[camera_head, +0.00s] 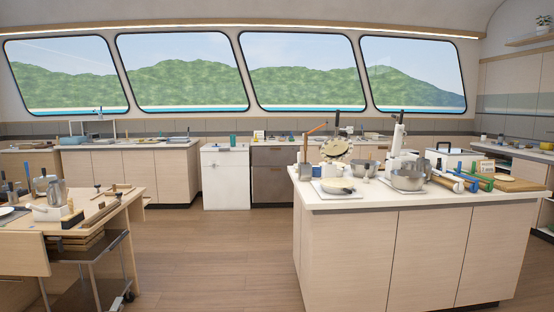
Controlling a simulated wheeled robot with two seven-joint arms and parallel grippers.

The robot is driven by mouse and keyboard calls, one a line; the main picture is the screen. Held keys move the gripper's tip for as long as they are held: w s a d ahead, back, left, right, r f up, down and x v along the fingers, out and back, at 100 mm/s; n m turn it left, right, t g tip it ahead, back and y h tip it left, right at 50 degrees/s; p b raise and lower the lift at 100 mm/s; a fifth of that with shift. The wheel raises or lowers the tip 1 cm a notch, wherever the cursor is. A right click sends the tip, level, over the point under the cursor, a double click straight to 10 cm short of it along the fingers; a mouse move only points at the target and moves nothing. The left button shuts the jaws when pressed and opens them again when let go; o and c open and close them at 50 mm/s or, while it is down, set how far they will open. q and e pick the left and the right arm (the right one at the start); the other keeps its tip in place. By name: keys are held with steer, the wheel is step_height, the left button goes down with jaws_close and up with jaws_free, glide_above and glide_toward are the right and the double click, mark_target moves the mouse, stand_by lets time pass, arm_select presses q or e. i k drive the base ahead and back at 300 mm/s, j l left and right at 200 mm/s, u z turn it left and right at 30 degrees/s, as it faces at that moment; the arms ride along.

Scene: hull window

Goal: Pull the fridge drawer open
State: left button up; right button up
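A dark grey unit (272,182) with two stacked fronts stands under the far counter below the windows; it looks like the drawer unit, and its fronts appear shut. A white appliance (225,180) stands just left of it, with its front closed. I cannot tell for sure which of the two holds the fridge drawer. The right edge of the grey unit is close to the island and partly hidden by it. Neither of my grippers shows in the head view.
A large island (420,255) fills the right foreground, its top crowded with bowls, a scale and utensils. A wooden work table (88,212) with a cart (95,275) stands at left. Open wooden floor (205,255) lies between them, leading to the far counter.

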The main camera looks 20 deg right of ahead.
mark_target(262, 155)
steer(key=i+z, duration=0.15)
steer(key=i, duration=0.45)
steer(key=i+z, duration=0.2)
steer(key=i, duration=0.4)
steer(key=i+j+z, duration=0.15)
steer(key=i, duration=0.5)
steer(key=i+j+z, duration=0.2)
steer(key=i, duration=4.05)
steer(key=i+z, duration=0.15)
steer(key=i, duration=0.5)
steer(key=i+z, duration=0.2)
steer(key=i, duration=0.4)
steer(key=i+j+z, duration=0.15)
steer(key=i, duration=0.45)
